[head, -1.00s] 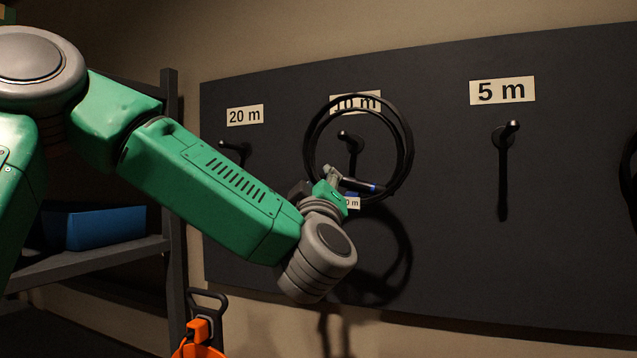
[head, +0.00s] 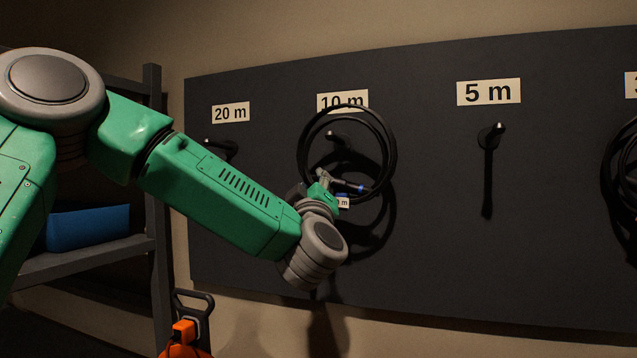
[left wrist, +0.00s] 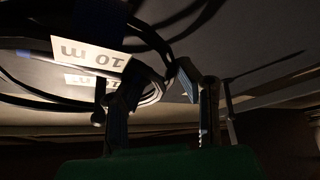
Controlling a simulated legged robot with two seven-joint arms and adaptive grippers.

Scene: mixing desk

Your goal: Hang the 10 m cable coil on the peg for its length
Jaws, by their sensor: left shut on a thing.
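The black 10 m cable coil (head: 391,150) is held upright in front of the dark board, under the 10 m label (head: 342,101), whose lower part it overlaps. My left gripper (head: 325,186) is shut on the coil's lower part, by its small white tag (head: 343,202). The 10 m peg (head: 333,136) shows inside the ring; I cannot tell whether its tip passes through the coil. In the left wrist view, the tag (left wrist: 90,54) reads 10 m upside down, and the coil (left wrist: 20,96) runs by the gripper fingers (left wrist: 160,105). My right gripper is not in view.
The 20 m peg (head: 225,147) is to the left and the empty 5 m peg (head: 491,136) to the right. Another coil (head: 612,180) hangs at the right edge. A shelf (head: 85,260) with a blue bin (head: 90,227) and an orange object (head: 185,340) are at left.

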